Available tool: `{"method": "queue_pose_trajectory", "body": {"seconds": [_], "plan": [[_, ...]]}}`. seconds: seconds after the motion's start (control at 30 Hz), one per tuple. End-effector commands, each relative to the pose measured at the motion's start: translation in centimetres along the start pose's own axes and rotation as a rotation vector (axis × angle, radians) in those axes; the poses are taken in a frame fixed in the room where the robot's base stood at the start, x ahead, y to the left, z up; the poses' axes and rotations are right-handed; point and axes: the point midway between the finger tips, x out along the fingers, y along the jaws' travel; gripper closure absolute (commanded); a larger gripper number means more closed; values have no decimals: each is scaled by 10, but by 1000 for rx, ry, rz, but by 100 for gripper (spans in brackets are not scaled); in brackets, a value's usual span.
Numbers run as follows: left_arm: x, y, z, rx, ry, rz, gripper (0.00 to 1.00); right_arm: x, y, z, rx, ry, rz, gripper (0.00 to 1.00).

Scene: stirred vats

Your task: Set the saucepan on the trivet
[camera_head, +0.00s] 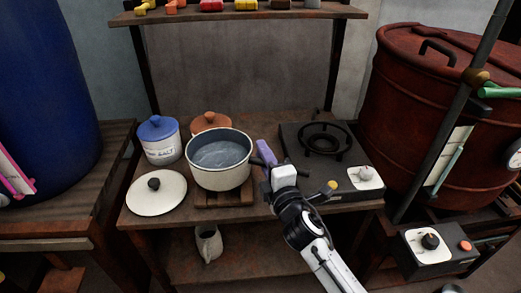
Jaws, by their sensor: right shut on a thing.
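The saucepan (217,176) is cream with a dark rim and holds greyish liquid. It is upright over the slatted wooden trivet (224,198) on the table. The trivet's front shows below the pan; I cannot tell whether they touch. My right gripper (264,165) is at the pan's right side, shut on its handle, which is mostly hidden by the jaws. A purple piece (266,152) shows just behind the jaws. My left gripper is not in view.
A white lid (157,198) lies left of the pan. A blue-lidded jar (160,145) and an orange-lidded pot (211,121) stand behind. A burner (325,139) sits right. A jug (208,243) is on the lower shelf. A rusty vat (420,110) stands at right.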

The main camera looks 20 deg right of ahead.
Motion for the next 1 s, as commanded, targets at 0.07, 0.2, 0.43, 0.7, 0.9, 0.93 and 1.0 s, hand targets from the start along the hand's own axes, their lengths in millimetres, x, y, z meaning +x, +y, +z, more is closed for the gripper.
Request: {"method": "queue_pose_trajectory", "body": {"seconds": [0.07, 0.2, 0.43, 0.7, 0.9, 0.93, 1.0], "plan": [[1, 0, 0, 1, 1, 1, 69, 1, 3, -2, 8, 4, 15, 100], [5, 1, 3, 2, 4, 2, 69, 1, -12, -2, 9, 4, 12, 100], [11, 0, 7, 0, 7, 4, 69, 1, -32, -2, 10, 5, 15, 100], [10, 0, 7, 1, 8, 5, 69, 1, -32, -2, 8, 5, 15, 100], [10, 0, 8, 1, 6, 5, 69, 0, -39, 0, 1, 1, 1, 64], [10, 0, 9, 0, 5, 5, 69, 0, -39, 0, 1, 1, 1, 64], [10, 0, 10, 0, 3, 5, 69, 0, -39, 0, 1, 1, 1, 64]]}}
